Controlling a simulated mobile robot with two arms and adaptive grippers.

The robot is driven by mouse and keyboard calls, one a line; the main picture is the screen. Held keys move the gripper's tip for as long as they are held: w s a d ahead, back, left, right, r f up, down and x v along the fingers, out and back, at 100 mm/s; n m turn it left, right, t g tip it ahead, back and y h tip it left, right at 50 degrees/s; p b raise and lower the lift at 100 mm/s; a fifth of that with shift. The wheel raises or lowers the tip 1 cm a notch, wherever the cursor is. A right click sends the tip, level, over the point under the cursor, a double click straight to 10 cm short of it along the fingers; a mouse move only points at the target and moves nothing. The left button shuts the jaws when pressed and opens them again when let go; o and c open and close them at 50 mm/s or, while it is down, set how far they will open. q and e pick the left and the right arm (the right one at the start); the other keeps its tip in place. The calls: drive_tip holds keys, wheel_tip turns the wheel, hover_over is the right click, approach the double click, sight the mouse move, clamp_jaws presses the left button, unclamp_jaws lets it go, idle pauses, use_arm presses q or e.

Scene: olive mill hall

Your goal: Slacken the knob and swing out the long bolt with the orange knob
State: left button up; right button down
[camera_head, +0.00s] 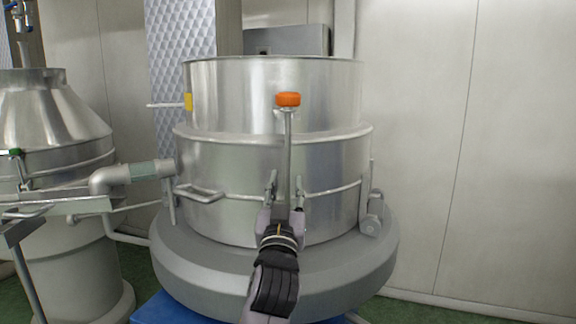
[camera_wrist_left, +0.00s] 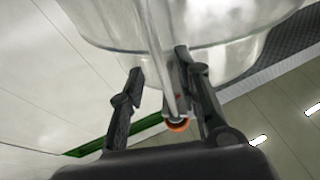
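The long bolt (camera_head: 287,150) stands upright against the front of the steel vessel, with its orange knob (camera_head: 288,99) on top. My left gripper (camera_head: 285,187) is below the knob at the bolt's lower part, with a finger to each side of the shaft. In the left wrist view the fingers (camera_wrist_left: 159,62) are spread, with the shaft (camera_wrist_left: 150,40) running between them and gaps visible. The knob (camera_wrist_left: 177,124) shows there as an orange ring beyond the fingers. Contact with the shaft cannot be told. The bolt's foot is hidden by my gripper. My right gripper is not in view.
The steel vessel (camera_head: 230,165) rests on a wide grey round base (camera_head: 200,265). A bar handle (camera_head: 200,193) sticks out left of the gripper. A pipe (camera_head: 130,175) and a second steel vessel (camera_head: 60,230) stand at the left. Space around the knob is clear.

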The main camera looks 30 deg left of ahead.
sight(287, 175)
use_arm(q)
drive_tip(key=shift+p+x, duration=0.55)
drive_tip(key=shift+x, duration=1.7)
clamp_jaws()
